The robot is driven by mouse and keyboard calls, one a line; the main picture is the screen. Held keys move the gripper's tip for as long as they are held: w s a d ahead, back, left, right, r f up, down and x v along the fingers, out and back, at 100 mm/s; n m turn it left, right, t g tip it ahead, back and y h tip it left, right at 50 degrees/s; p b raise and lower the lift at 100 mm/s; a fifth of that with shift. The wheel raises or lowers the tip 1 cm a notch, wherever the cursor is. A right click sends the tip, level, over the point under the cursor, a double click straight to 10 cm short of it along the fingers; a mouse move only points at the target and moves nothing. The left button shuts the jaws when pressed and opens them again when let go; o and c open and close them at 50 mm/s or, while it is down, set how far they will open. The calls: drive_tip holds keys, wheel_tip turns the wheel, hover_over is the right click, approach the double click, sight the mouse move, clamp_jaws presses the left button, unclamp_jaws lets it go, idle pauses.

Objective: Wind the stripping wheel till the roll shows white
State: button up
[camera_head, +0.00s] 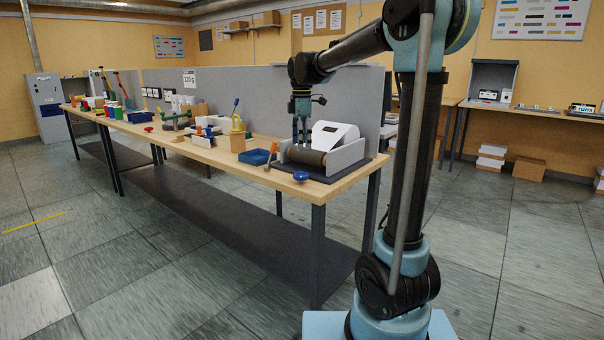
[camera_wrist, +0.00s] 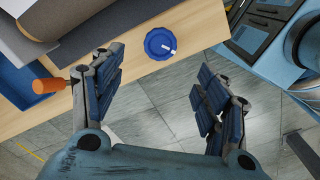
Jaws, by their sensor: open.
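The blue wheel (camera_head: 301,176), a knob with a white pointer mark, sits at the front edge of the bench. In the wrist view the wheel (camera_wrist: 160,44) lies in the gap between my fingers, beyond their tips and apart from them. The roll (camera_head: 306,155) lies in its stand behind the wheel and looks brown-grey; part of the roll (camera_wrist: 75,8) shows at the top left of the wrist view. My gripper (camera_head: 301,137) points down above the roll stand in the head view. My gripper (camera_wrist: 160,65) is open and empty.
A white sheet (camera_head: 333,136) curves up behind the roll, beside a grey side plate (camera_head: 347,155). An orange handle (camera_wrist: 48,85) lies near my left finger. A blue tray (camera_head: 258,157) stands left of the stand. The floor in front of the bench is clear.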

sight(302, 174)
wheel_tip(302, 174, down, 12)
drive_tip(key=shift+r, duration=0.15)
idle(0.3)
drive_tip(key=shift+c, duration=0.6)
drive_tip(key=c, duration=0.9)
